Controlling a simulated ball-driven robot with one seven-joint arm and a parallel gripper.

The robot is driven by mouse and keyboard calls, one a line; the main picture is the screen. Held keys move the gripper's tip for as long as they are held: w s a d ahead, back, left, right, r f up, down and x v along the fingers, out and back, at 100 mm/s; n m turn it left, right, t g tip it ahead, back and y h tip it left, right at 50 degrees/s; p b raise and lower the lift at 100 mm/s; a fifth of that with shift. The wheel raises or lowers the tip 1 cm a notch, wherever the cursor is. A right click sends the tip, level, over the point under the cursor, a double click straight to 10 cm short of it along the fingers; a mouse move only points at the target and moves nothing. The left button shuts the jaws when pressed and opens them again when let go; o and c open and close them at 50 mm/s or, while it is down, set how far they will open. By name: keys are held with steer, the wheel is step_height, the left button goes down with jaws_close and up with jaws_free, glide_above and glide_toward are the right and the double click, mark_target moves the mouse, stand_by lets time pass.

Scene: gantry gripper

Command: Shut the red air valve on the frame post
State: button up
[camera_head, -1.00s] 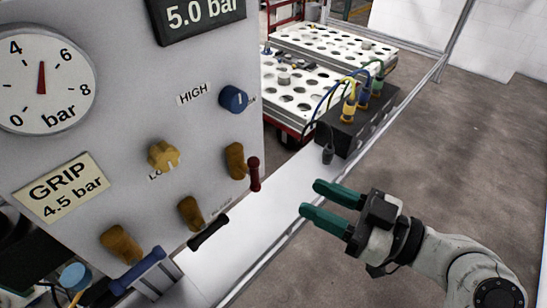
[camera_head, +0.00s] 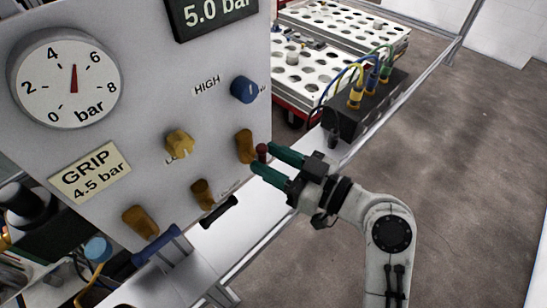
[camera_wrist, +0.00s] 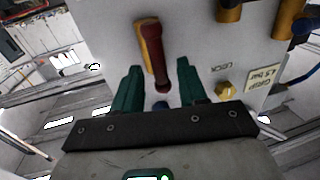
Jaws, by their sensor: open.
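The red valve handle (camera_head: 262,153) sits on a brass body (camera_head: 244,146) at the right edge of the grey panel. In the head view my gripper (camera_head: 263,158) has its green fingers at the handle, one on the far side and one on the near side, hiding part of it. In the wrist view the red handle (camera_wrist: 154,48) reaches from its brass body into the gap between the two open fingers (camera_wrist: 161,85). I see a gap on each side of it there. I cannot tell whether any finger touches it.
A black-handled valve (camera_head: 218,216) and a blue-handled valve (camera_head: 163,245) stand to the left along the panel's lower edge. A yellow knob (camera_head: 179,144), a blue knob (camera_head: 244,89) and a gauge (camera_head: 66,78) are on the panel. A black connector box (camera_head: 352,113) with cables stands behind my gripper.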

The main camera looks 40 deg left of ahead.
jaws_close()
steer(key=shift+m, duration=0.4)
steer(key=m, duration=0.3)
steer(key=m+y+b, duration=0.1)
steer(key=m, duration=0.1)
steer(key=w+m+t+b, duration=0.1)
steer(key=m, duration=0.2)
steer(key=shift+f+m+y, duration=0.25)
steer(key=shift+m+y, duration=0.05)
steer(key=shift+y, duration=0.1)
steer(key=shift+d+f+m+t+y+p, duration=0.15)
steer(key=shift+m+t+p, duration=0.4)
steer(key=shift+m, duration=1.25)
steer(key=shift+a+f+m+t+y+p, duration=0.15)
steer(key=shift+m+t+p, duration=0.35)
steer(key=shift+m, duration=1.3)
steer(key=shift+d+f+m+t+p, duration=0.15)
steer(key=shift+m+t+p, duration=0.35)
steer(key=shift+m, duration=1.3)
steer(key=shift+w, duration=0.1)
